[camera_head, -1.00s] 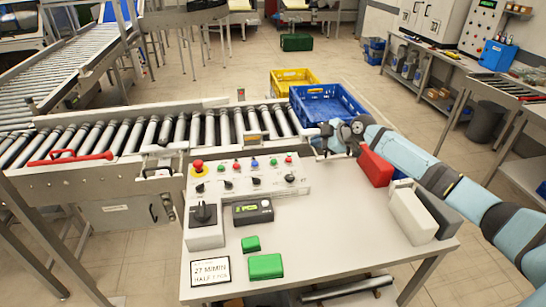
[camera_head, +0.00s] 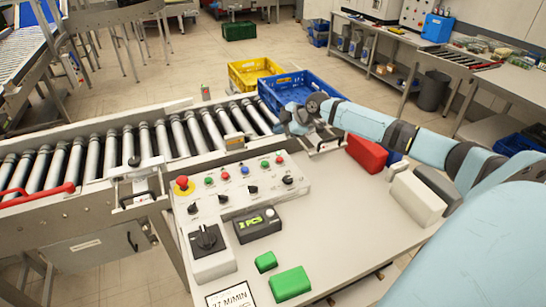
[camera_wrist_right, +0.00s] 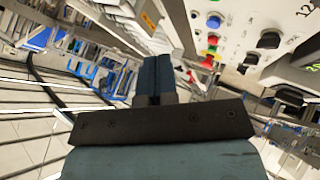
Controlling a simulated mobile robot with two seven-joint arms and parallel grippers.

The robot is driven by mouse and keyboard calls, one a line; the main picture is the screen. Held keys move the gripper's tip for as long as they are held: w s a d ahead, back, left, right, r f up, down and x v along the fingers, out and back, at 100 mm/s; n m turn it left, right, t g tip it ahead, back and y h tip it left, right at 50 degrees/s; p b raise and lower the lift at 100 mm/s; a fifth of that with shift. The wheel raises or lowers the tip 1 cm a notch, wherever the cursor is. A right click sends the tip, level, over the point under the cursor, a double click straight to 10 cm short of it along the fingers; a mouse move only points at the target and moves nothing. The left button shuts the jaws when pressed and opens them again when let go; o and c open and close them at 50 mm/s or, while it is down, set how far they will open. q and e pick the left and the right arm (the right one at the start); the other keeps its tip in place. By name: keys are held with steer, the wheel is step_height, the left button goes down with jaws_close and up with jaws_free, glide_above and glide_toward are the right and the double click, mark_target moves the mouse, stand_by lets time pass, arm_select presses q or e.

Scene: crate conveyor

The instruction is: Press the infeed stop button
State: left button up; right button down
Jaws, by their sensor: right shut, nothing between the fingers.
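The control panel (camera_head: 240,186) is a light box on the worktable with a red mushroom button on yellow (camera_head: 183,184), a row of small coloured buttons and several black knobs. The row has a red button (camera_head: 226,176), a blue button (camera_head: 245,170) and another red button (camera_head: 279,160) at its right end. I cannot read which one is the infeed stop. My right gripper (camera_head: 286,124) is beyond the panel's far right corner, apart from the buttons. In the wrist view its fingers (camera_wrist_right: 153,66) are shut and empty, with the panel (camera_wrist_right: 240,32) at upper right. My left gripper is not in view.
The roller conveyor (camera_head: 130,150) runs behind the panel, with blue (camera_head: 315,91) and yellow (camera_head: 245,75) crates beyond. A black box with a display (camera_head: 257,224), a knob box (camera_head: 208,248), green blocks (camera_head: 290,284), a red block (camera_head: 366,154) and a white block (camera_head: 418,198) stand on the table.

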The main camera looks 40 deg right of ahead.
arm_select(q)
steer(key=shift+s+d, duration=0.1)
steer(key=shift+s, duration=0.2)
arm_select(e)
steer(key=shift+s, duration=0.15)
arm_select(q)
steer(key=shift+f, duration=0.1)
arm_select(e)
steer(key=b, duration=0.5)
glide_above(280, 159)
step_height(280, 159, down, 8)
steer(key=shift+s+a+r, duration=0.1)
steer(key=shift+a+r, duration=0.05)
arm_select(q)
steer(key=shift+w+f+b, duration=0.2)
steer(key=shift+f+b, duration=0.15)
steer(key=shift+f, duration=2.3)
arm_select(e)
steer(key=shift+f, duration=0.55)
steer(key=shift+f, duration=0.15)
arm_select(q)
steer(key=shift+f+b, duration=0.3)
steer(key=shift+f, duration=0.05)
arm_select(e)
steer(key=shift+f, duration=0.3)
